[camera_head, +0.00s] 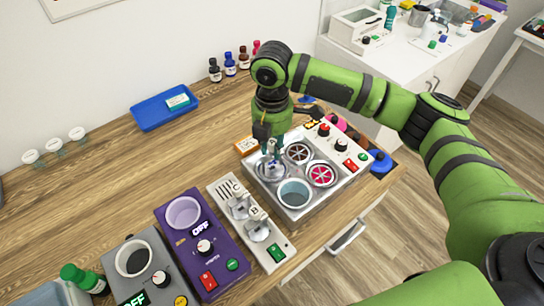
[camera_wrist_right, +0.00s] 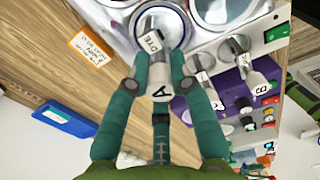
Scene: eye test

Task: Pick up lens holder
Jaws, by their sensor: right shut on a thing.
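My right gripper (camera_head: 271,146) reaches down over the rear-left well of the grey four-well unit (camera_head: 335,190). In the right wrist view its two teal fingers (camera_wrist_right: 160,75) are closed on a pale grey lens holder (camera_wrist_right: 159,88) marked with a letter that looks like A. The holder's lower part (camera_head: 271,169) is at that well, partly hidden by the fingers; I cannot tell how deep it sits. Two more lens holders, C (camera_head: 239,206) and B (camera_head: 258,228), stand on the white rack (camera_head: 224,188) left of the unit. My left gripper is not in view.
A purple device (camera_head: 203,238) and a grey device (camera_head: 140,262) stand front left, both showing OFF. A green-capped bottle (camera_head: 84,278) is beside them. A blue tray (camera_head: 164,108) and small bottles (camera_head: 230,64) are at the back.

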